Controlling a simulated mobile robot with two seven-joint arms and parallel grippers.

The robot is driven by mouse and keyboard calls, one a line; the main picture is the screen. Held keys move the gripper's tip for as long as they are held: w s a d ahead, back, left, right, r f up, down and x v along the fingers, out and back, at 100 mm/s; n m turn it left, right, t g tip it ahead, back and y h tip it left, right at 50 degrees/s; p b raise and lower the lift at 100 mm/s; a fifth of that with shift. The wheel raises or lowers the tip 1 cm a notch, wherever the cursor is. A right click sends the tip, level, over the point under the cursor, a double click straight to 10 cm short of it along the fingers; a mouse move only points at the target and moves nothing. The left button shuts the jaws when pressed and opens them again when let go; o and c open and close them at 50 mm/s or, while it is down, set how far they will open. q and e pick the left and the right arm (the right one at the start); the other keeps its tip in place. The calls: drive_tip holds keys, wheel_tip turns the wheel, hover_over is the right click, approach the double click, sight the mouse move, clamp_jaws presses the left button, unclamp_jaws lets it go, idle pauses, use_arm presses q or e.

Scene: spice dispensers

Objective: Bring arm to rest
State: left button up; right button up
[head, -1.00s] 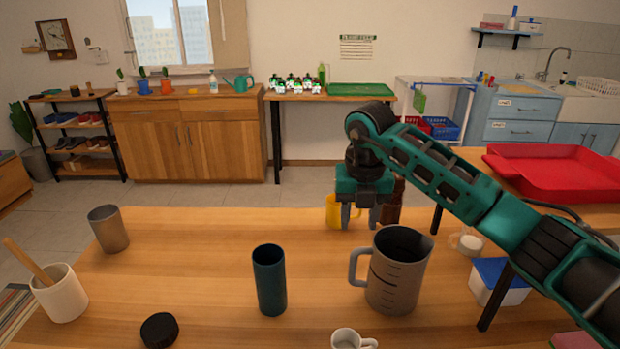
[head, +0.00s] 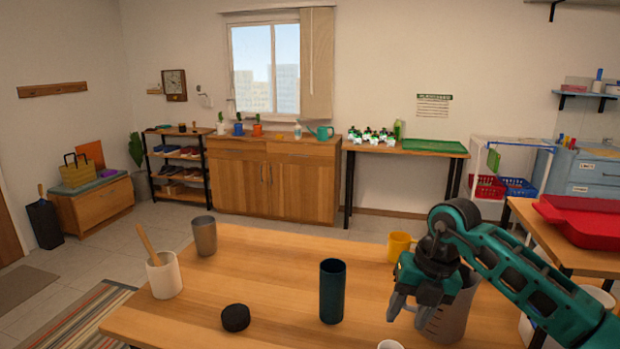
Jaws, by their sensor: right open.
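My right arm reaches in from the right in the head view. Its gripper (head: 408,308) is open and points down, with nothing between the fingers. It is in front of a grey measuring jug (head: 455,310) and hides part of it. I cannot tell whether they touch. My left gripper is not in view.
The wooden table (head: 275,270) holds a dark teal cylinder (head: 332,291), a black lid (head: 236,317), a white cup with a wooden stick (head: 164,276), a grey tumbler (head: 204,236) and a yellow mug (head: 400,246). A red tray (head: 585,222) is at right.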

drive_tip(key=s+a+f+n+g+y, duration=0.1)
drive_tip(key=s+a+f+y, duration=0.1)
drive_tip(key=a+y, duration=0.15)
drive_tip(key=s+a+f+y, duration=0.1)
drive_tip(key=a+f+y, duration=0.1)
drive_tip(key=a, duration=0.3)
drive_tip(key=s+a+r+m+t+y, duration=0.4)
drive_tip(key=s+a+r+m+y, duration=0.1)
drive_tip(key=a+y, duration=0.5)
drive_tip(key=d+f+m+t+h, duration=0.4)
drive_tip(key=d+m+t, duration=0.25)
drive_tip(key=m, duration=0.35)
drive_tip(key=d+f+m+t+h, duration=0.3)
drive_tip(key=d+m+t+h, duration=0.2)
drive_tip(key=m+t, duration=0.3)
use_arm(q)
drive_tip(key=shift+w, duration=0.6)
use_arm(e)
drive_tip(key=s+d+f+m+g+h, duration=0.3)
drive_tip(key=s+f, duration=0.3)
drive_tip(key=f, duration=0.2)
drive_tip(key=s+d+f+m+g+h, duration=0.4)
drive_tip(key=s+f+m, duration=0.2)
drive_tip(key=s+f, duration=0.1)
drive_tip(key=shift+d+f+g, duration=0.3)
drive_tip(key=shift+f+g, duration=0.05)
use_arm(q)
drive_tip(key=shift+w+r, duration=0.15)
